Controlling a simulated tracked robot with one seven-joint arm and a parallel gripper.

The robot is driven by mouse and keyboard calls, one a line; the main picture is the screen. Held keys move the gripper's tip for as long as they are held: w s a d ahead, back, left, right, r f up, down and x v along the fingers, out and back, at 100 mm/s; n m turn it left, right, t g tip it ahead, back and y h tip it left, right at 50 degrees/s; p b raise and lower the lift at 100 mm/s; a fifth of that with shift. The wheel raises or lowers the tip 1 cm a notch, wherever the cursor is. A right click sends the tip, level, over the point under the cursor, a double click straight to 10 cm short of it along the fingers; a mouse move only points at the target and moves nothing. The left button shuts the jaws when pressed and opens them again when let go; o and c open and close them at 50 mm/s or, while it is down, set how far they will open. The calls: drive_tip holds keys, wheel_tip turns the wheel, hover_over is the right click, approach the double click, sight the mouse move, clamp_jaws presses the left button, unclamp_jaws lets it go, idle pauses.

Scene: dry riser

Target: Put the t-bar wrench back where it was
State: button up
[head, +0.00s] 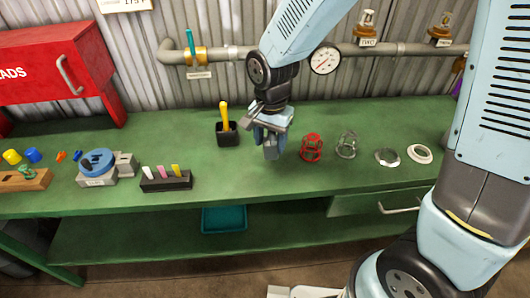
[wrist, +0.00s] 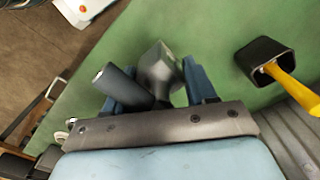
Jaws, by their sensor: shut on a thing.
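My gripper (head: 270,135) is above the green bench, right of the black cup. In the wrist view its blue fingers (wrist: 158,88) are closed on a dark grey tool, which I take to be the t-bar wrench (wrist: 158,70). A squared block end and a round bar (wrist: 128,88) with a pale end show between and beside the fingers. In the head view the wrench's grey end (head: 270,152) points down below the fingers; I cannot tell whether it touches the bench. The rest of it is hidden by my gripper.
A black cup (head: 228,140) holding a yellow-handled tool (head: 224,114) stands left of my gripper. Red (head: 311,148) and grey (head: 347,145) cages and two rings (head: 387,157) stand to the right. A black rack (head: 166,182) is at the left front. A pipe (head: 400,48) runs behind.

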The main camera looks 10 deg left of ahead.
drive_tip(key=w+a+f, duration=0.2)
drive_tip(key=f, duration=0.1)
drive_tip(key=w+a+f, duration=0.1)
drive_tip(key=f, duration=0.1)
drive_tip(key=shift+f, duration=1.5)
drive_tip(key=o, duration=1.4)
drive_tip(key=shift+f, duration=0.1)
wheel_tip(320, 180, up, 12)
drive_tip(key=shift+s+r, duration=0.1)
drive_tip(key=shift+r, duration=0.05)
